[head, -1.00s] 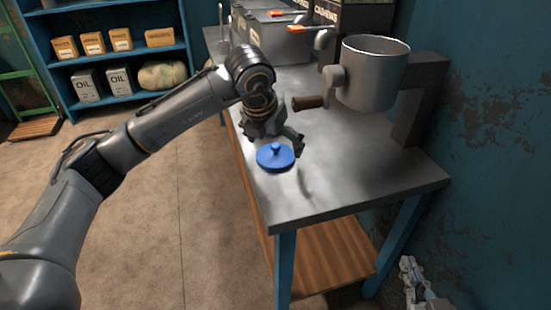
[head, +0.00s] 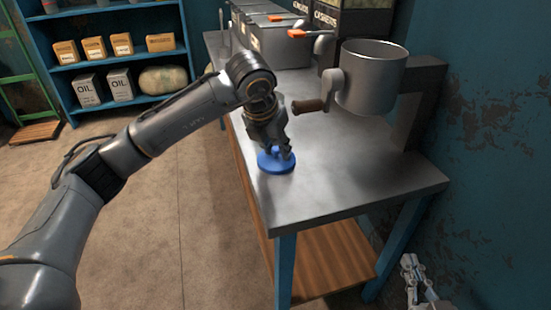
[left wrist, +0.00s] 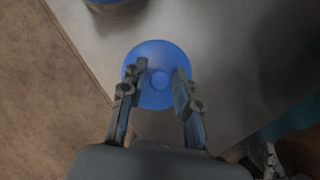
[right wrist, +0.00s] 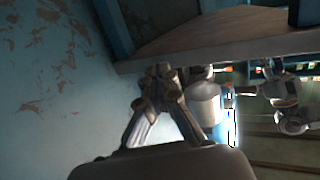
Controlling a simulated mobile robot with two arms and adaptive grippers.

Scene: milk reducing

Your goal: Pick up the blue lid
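The blue lid (head: 276,166), a round disc with a small knob, lies flat on the metal table near its left edge. My left gripper (head: 280,152) points down over it and hides much of it. In the left wrist view the lid (left wrist: 157,104) sits under the open fingers of the left gripper (left wrist: 160,75). The knob shows between the fingertips, with a gap on each side. My right gripper (right wrist: 162,74) is empty, low beside the table, with its fingertips together; it also shows in the head view (head: 410,268).
Dark bins (head: 282,45) stand behind. A round blue-edged object (left wrist: 112,5) is cut off in the left wrist view. The table front is clear.

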